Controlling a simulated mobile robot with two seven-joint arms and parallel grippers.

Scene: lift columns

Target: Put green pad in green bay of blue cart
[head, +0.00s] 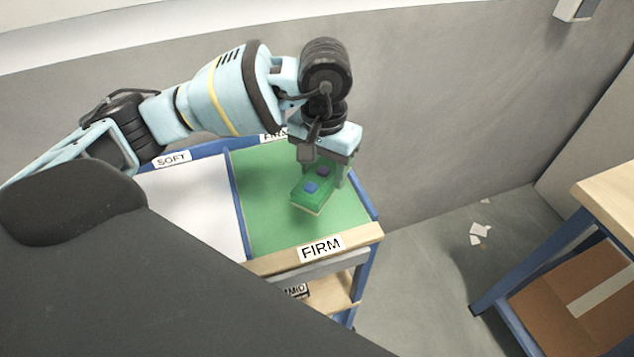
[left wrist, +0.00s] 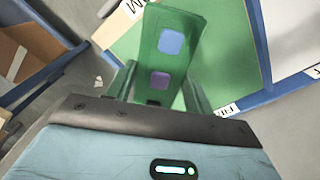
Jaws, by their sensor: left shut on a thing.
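The blue cart (head: 367,207) has a white bay (head: 195,205) marked SOFT and a green bay (head: 265,200) marked FIRM. My left gripper (head: 325,178) is over the right part of the green bay, shut on the green pad (head: 313,200). The pad has a blue and a purple square on its face. In the left wrist view the pad (left wrist: 168,65) sits between the fingers, with the green bay (left wrist: 228,50) behind it. The pad seems to be above the bay floor; I cannot tell whether its lower edge touches. My right gripper is not in view.
A wooden-topped table with blue legs (head: 610,185) stands at the right, with a cardboard box (head: 570,300) below. White scraps (head: 478,232) lie on the floor. A grey wall (head: 450,100) is behind the cart. A blue divider separates the bays.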

